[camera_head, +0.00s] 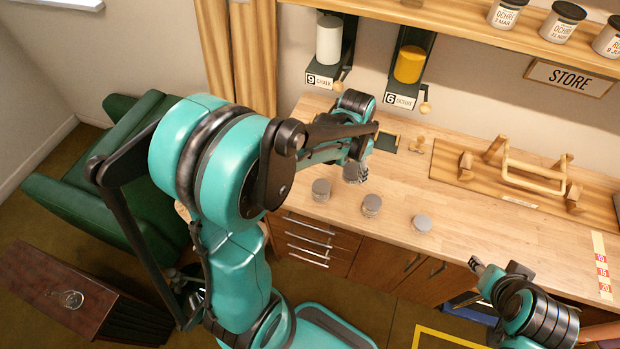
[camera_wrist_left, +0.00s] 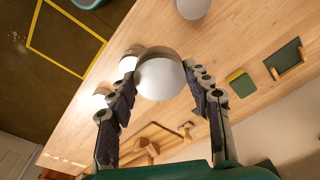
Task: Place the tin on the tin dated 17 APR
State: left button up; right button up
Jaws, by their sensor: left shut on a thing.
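My left gripper (camera_head: 357,165) hangs over the worktop, with its fingers on both sides of a grey-lidded tin (camera_wrist_left: 160,76). In the left wrist view this tin sits between the fingertips (camera_wrist_left: 163,82), gripped. Three more grey-lidded tins stand on the worktop in the head view: a left one (camera_head: 320,190), a middle one (camera_head: 371,205) and a right one (camera_head: 421,223). No date can be read on any of them, so I cannot tell which is 17 APR. My right gripper (camera_head: 497,270) is low at the right by the worktop's front edge; its jaw state is unclear.
A wooden rack with a handle (camera_head: 530,172) lies at the back right. Chalk (camera_head: 328,40) and ochre (camera_head: 409,64) dispensers hang on the wall. A shelf with labelled jars (camera_head: 562,20) is above a STORE sign (camera_head: 569,78).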

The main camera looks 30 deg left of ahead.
pick_arm(q)
send_over(322, 185)
jog(key=f, duration=0.2)
jog(key=f+b, duration=0.1)
jog(key=f, duration=0.2)
jog(key=shift+s+a+f, duration=0.1)
jog(key=shift+s+f, duration=0.1)
jog(key=shift+f, duration=0.15)
notch_tip(322, 185, down, 3)
jog(key=shift+f+b, duration=0.15)
jog(key=shift+b, duration=0.2)
jog(key=shift+f, duration=0.35)
jog(key=o, duration=1.2)
jog(key=shift+f, duration=0.1)
jog(key=shift+c, duration=0.2)
